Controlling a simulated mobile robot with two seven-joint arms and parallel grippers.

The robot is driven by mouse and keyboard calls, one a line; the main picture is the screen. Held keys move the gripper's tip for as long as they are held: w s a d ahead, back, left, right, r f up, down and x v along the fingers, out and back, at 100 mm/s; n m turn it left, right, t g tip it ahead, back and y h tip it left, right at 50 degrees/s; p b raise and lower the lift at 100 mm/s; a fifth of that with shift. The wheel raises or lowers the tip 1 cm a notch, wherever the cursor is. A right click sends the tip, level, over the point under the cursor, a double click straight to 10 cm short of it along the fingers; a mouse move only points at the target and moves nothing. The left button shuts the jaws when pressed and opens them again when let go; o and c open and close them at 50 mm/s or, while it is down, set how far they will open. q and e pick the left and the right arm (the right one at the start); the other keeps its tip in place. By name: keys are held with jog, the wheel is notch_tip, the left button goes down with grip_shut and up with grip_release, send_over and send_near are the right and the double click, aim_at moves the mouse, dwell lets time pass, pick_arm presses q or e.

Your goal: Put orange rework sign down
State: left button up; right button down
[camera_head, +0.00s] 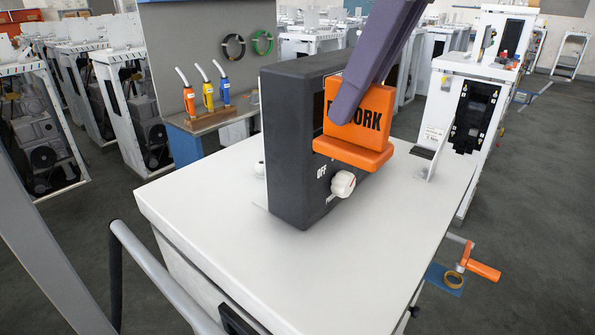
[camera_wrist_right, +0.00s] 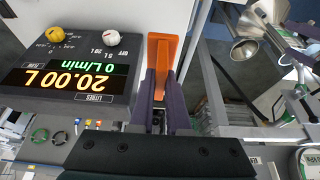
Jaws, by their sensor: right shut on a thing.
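The orange rework sign (camera_head: 373,108) is an upright L-shaped plate on a thick orange foot, with black lettering partly covered by my arm. My right gripper (camera_head: 346,112) comes down from the top in purple and is shut on the sign. In the right wrist view, the sign (camera_wrist_right: 163,52) shows edge-on between the two purple fingers of my right gripper (camera_wrist_right: 160,82). In the head view the sign overlaps the front of a dark meter box and appears raised above the white tabletop (camera_head: 205,195). My left gripper is not in view.
The dark meter box (camera_head: 290,130) stands on the tabletop close to the sign, with a white knob (camera_head: 343,184) below the sign's foot. Its lit display (camera_wrist_right: 75,80) shows in the wrist view. The tabletop's front and left are clear. An orange-handled crank (camera_head: 483,270) is at right.

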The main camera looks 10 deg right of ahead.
jog(key=f, duration=0.6)
jog(key=f+p, duration=0.1)
jog(key=f, duration=0.5)
jog(key=f+p, duration=0.1)
jog(key=f, duration=0.5)
jog(key=shift+s+f, duration=0.2)
jog(key=shift+s, duration=0.1)
jog(key=shift+f, duration=0.15)
jog(key=shift+f, duration=0.1)
jog(key=shift+f, duration=0.1)
jog(key=c, duration=0.9)
grip_release()
